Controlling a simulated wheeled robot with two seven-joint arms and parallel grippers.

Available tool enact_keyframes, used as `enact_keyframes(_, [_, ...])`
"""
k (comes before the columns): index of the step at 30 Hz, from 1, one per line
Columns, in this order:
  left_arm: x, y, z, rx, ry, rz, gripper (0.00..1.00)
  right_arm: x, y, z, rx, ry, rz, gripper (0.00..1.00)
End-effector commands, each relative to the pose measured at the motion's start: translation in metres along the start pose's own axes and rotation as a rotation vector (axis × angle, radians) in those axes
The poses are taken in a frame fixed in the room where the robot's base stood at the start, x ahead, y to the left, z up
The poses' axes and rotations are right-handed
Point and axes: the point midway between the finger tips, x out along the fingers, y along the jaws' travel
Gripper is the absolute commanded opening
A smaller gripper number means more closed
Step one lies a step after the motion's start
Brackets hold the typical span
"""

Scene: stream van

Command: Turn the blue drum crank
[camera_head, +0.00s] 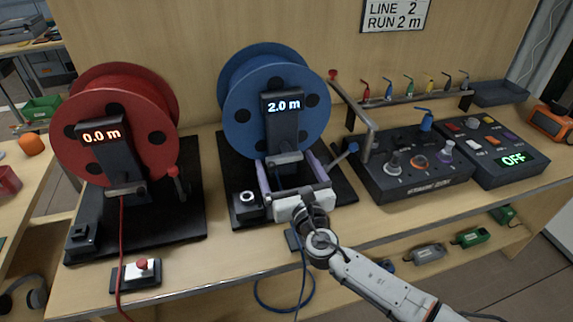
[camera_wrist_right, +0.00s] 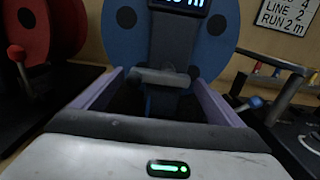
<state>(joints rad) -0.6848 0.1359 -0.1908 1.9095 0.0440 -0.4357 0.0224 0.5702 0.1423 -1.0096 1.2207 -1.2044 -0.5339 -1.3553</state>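The blue drum (camera_head: 240,95) stands upright on a black base, with a display (camera_head: 282,104) reading 2.0 m. It also fills the upper middle of the right wrist view (camera_wrist_right: 125,50). The blue drum crank (camera_head: 344,153) is a blue-handled lever at the drum's lower right. Its blue grip shows at the right in the wrist view (camera_wrist_right: 250,103), outside my right finger. My right gripper (camera_head: 288,165) is open and empty in front of the drum. Its purple fingers straddle the grey guide bar below the display, with no clear contact visible. My left gripper is not in view.
A red drum (camera_head: 75,145) with its own red crank and 0.0 m display stands left. A grey bent post (camera_head: 368,140) stands close right of the blue crank. Control boxes (camera_head: 420,180) fill the bench's right. A blue cable hangs over the front edge. A sign reads LINE 2, RUN 2 m.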

Motion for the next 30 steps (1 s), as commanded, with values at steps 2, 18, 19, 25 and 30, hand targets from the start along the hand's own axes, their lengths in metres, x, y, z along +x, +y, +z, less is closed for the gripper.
enact_keyframes(2, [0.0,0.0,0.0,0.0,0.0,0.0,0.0,0.0,0.0,0.001,0.0,-0.001,0.0,0.91])
enact_keyframes(18, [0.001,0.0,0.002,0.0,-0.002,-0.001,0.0,-0.047,0.0,-0.001,0.002,0.001,0.001,0.91])
enact_keyframes(19, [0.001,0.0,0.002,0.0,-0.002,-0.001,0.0,-0.053,0.0,-0.001,0.002,0.001,0.001,0.91])
enact_keyframes(25, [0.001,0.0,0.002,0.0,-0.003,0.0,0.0,-0.088,0.0,-0.001,0.0,0.001,0.0,0.91])
enact_keyframes(30, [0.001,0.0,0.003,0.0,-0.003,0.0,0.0,-0.101,0.0,0.0,0.0,0.0,0.0,0.91])
